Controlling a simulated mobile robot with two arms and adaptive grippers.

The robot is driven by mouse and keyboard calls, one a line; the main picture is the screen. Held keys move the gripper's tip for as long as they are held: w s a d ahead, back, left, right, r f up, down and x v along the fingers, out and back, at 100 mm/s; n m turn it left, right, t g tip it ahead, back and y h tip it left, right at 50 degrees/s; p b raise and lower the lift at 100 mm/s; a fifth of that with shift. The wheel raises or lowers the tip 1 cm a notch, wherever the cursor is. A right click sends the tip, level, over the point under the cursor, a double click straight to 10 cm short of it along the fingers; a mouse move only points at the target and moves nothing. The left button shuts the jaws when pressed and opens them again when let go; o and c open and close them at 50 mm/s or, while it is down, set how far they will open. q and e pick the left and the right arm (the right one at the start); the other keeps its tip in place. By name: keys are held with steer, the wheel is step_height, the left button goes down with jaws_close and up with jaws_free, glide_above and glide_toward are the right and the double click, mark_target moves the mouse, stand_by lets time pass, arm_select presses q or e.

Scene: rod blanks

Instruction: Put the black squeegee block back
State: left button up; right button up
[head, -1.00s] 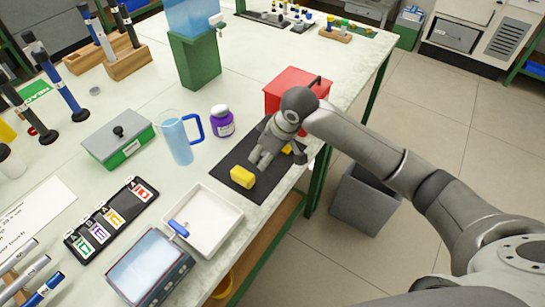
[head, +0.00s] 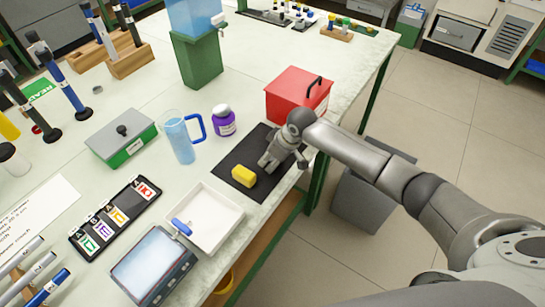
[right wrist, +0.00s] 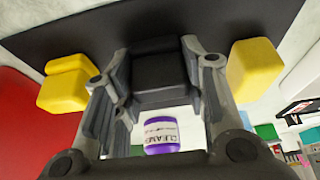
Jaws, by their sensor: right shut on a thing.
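My right gripper (head: 268,163) is over the dark mat (head: 253,142) near the bench's right edge. In the right wrist view its fingers (right wrist: 158,100) are shut on a black block (right wrist: 160,72). The dark mat (right wrist: 220,25) shows behind that block; I cannot tell whether the block touches it. A yellow block (head: 243,176) lies on the mat left of the gripper. The right wrist view shows a yellow block (right wrist: 65,82) and another yellow block (right wrist: 254,70), one on each side of the fingers. The black block and one yellow block are hidden in the head view. My left gripper is out of view.
A red box (head: 296,95) stands behind the mat. A purple cleaner bottle (head: 223,121) and a blue jug (head: 180,140) stand to its left. A white tray (head: 207,222) lies in front. A grey bin (head: 355,205) stands on the floor beside the bench.

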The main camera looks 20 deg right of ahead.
steer(key=shift+f, duration=0.15)
steer(key=o, duration=1)
steer(key=v, duration=1.2)
steer(key=shift+r+b, duration=0.2)
steer(key=shift+b, duration=0.2)
steer(key=shift+a, duration=0.1)
